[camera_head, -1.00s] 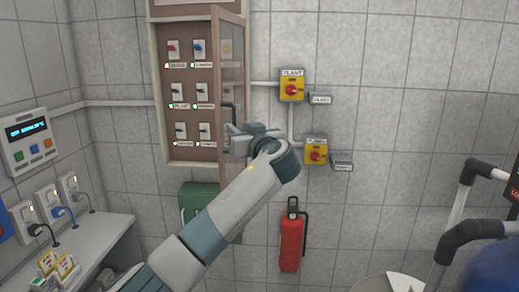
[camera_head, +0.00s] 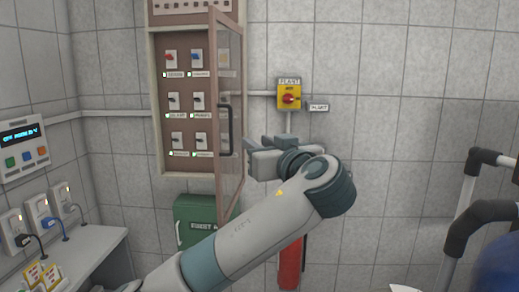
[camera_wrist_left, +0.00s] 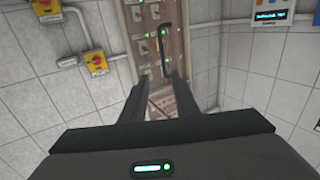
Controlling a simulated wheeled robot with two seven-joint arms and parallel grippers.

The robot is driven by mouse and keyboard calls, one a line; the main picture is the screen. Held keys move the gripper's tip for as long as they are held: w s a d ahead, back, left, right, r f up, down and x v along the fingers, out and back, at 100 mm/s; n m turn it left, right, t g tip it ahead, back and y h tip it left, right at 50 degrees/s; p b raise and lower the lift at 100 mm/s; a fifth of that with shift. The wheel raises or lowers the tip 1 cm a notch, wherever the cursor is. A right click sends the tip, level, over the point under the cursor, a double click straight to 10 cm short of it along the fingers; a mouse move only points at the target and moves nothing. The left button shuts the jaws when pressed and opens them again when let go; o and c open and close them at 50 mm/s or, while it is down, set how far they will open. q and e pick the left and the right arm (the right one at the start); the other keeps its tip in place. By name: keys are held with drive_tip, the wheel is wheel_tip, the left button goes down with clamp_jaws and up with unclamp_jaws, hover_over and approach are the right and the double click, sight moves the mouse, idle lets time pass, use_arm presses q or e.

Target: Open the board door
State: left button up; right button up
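The board door (camera_head: 231,66) is a glazed panel with a brown frame. It stands swung out from the right side of the wall board (camera_head: 185,124), whose switches show. Its black bar handle (camera_head: 224,130) is on the door; a black bar handle also shows in the left wrist view (camera_wrist_left: 163,50). My left gripper (camera_head: 250,150) is just right of the handle, apart from it, pointing left. In the left wrist view its two fingers (camera_wrist_left: 155,92) are spread with nothing between them, the handle beyond the tips. My right gripper is not in view.
A yellow switch box with a red knob (camera_head: 289,96) is on the wall right of the door. A red extinguisher (camera_head: 289,265) is partly behind my left arm. A green box (camera_head: 194,222) hangs below the board. A shelf (camera_head: 92,258) is at left, pipes (camera_head: 470,205) at right.

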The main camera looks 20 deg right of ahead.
use_arm(q)
drive_tip(key=shift+w+f, duration=0.1)
clamp_jaws()
drive_tip(key=w+a+f+n+g+h, duration=0.1)
drive_tip(key=w+a+f+g+h, duration=0.2)
drive_tip(key=w+f, duration=0.45)
drive_tip(key=w+a+f+n+g+h, duration=0.15)
drive_tip(key=w+a+f+h, duration=0.3)
drive_tip(key=f, duration=0.65)
drive_tip(key=a+f+n+h, duration=0.2)
drive_tip(key=a+f+n, duration=0.1)
drive_tip(key=a, duration=0.3)
drive_tip(key=a+f+n+h, duration=0.3)
drive_tip(key=a, duration=0.3)
drive_tip(key=shift+a+f+n, duration=0.25)
drive_tip(key=shift+f+n, duration=0.05)
drive_tip(key=shift+n, duration=0.05)
drive_tip(key=shift+w, duration=0.1)
